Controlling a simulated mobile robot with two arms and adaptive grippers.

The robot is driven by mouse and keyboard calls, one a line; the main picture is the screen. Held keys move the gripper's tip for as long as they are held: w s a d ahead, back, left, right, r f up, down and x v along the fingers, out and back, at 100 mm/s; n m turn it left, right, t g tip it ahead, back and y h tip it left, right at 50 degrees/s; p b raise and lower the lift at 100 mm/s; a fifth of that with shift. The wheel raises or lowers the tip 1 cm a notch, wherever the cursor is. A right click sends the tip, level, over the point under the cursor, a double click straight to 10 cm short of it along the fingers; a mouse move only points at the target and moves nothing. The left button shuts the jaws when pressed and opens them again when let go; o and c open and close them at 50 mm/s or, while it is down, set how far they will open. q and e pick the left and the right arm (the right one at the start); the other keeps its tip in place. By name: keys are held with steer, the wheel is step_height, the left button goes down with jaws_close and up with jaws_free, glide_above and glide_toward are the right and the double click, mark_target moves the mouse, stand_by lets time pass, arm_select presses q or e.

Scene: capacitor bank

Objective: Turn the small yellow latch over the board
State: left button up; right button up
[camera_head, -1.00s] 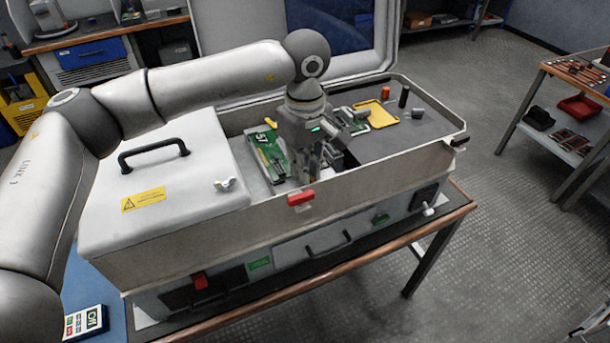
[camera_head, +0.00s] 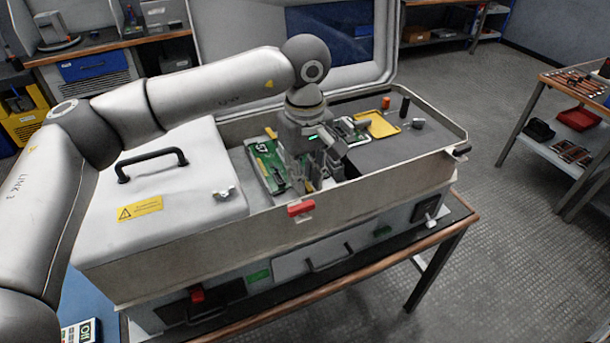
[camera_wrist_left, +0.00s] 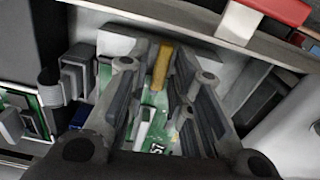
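The green board (camera_head: 268,170) lies in the open bay of the grey cabinet, partly hidden by my left gripper. A small yellow latch (camera_wrist_left: 161,65) shows in the left wrist view, between the fingers over the board (camera_wrist_left: 158,130). In the head view, a yellowish bit (camera_head: 310,186) shows by the fingertips near the front wall. Another yellow piece (camera_head: 270,132) is at the board's back end. My left gripper (camera_head: 312,180) points down into the bay. Its fingers (camera_wrist_left: 155,75) stand apart on both sides of the latch; contact is unclear. My right gripper is out of view.
The bay's front wall (camera_head: 370,186) carries a red clip (camera_head: 300,208) close to the gripper. A white lid with a black handle (camera_head: 152,158) covers the left side. A yellow tray (camera_head: 380,125) and small parts lie on the grey right-hand surface.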

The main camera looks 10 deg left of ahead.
arm_select(q)
steer(key=shift+o, duration=0.6)
steer(key=shift+f, duration=0.1)
step_height(320, 180, up, 12)
stand_by(0.4)
